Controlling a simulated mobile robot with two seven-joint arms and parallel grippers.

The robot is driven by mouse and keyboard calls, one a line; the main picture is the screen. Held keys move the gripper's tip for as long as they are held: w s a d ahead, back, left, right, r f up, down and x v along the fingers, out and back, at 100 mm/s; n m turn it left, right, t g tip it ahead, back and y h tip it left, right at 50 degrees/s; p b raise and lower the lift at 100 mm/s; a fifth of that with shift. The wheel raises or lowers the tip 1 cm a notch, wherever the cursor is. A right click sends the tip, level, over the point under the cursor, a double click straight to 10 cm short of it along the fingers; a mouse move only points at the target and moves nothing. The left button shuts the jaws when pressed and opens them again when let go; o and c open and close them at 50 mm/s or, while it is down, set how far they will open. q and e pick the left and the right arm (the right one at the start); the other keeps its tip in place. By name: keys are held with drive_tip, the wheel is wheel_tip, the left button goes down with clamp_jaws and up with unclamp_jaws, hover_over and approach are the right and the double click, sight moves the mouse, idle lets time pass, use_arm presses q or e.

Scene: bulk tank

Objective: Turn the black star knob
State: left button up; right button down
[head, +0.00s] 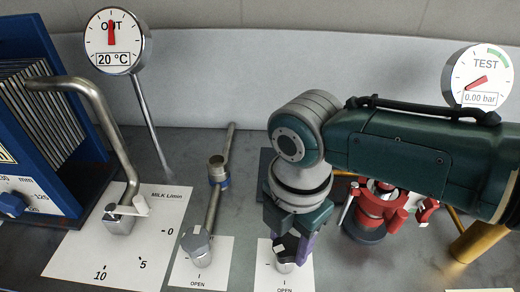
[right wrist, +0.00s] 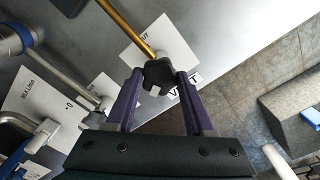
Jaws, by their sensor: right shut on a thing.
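The black star knob (right wrist: 160,74) shows in the right wrist view at the end of a brass-coloured pipe, over a white label card. It has a small white mark on its near side. My right gripper (right wrist: 160,76) is shut on it, with one purple finger on each side. My left gripper is not in view.
A grey valve knob (head: 197,246) on a pipe stands left of my right gripper. A red fitting (head: 381,202) stands close on its right. Further left are the MILK L/min card (head: 75,250) with its pointer and a blue plate unit (head: 45,90). The TEST dial (head: 480,78) reads 0.00 bar.

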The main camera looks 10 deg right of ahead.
sight(288, 245)
drive_tip(key=n, duration=0.4)
drive_tip(key=shift+b, duration=0.3)
drive_tip(key=shift+n, duration=1.2)
drive_tip(key=shift+c, duration=1.4)
unclamp_jaws()
drive_tip(key=shift+r, duration=0.1)
wheel_tip(288, 245, up, 10)
drive_tip(key=p, duration=0.1)
